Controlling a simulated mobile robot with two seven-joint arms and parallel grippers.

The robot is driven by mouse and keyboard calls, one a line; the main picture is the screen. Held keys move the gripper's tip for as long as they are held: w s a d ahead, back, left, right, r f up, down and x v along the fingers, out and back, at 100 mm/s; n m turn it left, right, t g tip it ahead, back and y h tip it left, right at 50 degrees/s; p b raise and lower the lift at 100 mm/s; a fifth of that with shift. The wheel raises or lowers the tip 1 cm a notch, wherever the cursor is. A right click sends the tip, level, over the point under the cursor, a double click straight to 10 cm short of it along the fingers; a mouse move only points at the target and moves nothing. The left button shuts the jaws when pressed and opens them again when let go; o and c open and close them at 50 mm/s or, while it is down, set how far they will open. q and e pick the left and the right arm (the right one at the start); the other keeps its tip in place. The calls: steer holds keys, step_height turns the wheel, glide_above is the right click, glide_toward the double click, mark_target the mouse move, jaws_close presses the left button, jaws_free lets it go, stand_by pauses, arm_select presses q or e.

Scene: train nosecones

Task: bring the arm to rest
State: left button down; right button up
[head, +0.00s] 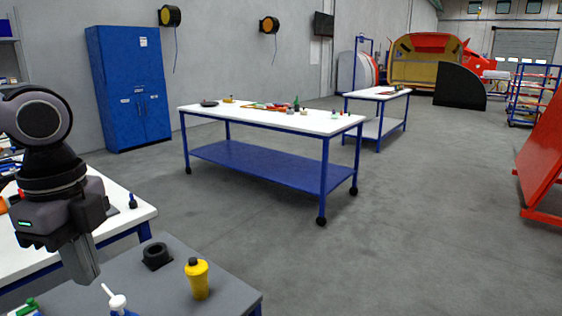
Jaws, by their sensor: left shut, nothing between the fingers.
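My left gripper (82,262) comes in from the left in the head view. It points down over the grey tabletop (221,275) at the lower left. Its fingers are shut and hold nothing. It is to the left of a black ring-shaped object (157,256) and a yellow bottle (197,279), apart from both. My right gripper is not in view.
A white-topped table (145,213) stands beside the grey one. A wheeled white table (265,118) with blue frame stands beyond, and a blue cabinet (125,80) behind. Open grey floor (430,220) lies to the right.

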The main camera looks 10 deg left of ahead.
arm_select(q)
steer(key=w+d+f+t+h, duration=0.5)
steer(key=t+h, duration=0.3)
steer(key=h, duration=0.3)
steer(key=w+a+f+n+t+y, duration=0.2)
steer(key=a+f+n+t+y, duration=0.4)
steer(key=a+n+t+y, duration=0.4)
steer(key=s+f+n+g+y, duration=0.3)
steer(key=s+f+n+g, duration=0.15)
steer(key=f, duration=0.45)
steer(key=s+d+f+n+g+h, duration=0.1)
steer(key=s+d+f+g+h, duration=0.1)
steer(key=s+d+f+g, duration=1.05)
steer(key=w+d+f+t+h+b, duration=0.1)
steer(key=f+t+b, duration=0.1)
steer(key=f+t, duration=0.2)
steer(key=w+d+f+t+h+b, duration=0.1)
steer(key=w+d+f+t+b, duration=0.1)
steer(key=f+t, duration=0.3)
step_height(320, 180, down, 3)
steer(key=shift+d+f+t, duration=0.2)
steer(key=shift+d+t, duration=0.05)
steer(key=shift+t, duration=0.05)
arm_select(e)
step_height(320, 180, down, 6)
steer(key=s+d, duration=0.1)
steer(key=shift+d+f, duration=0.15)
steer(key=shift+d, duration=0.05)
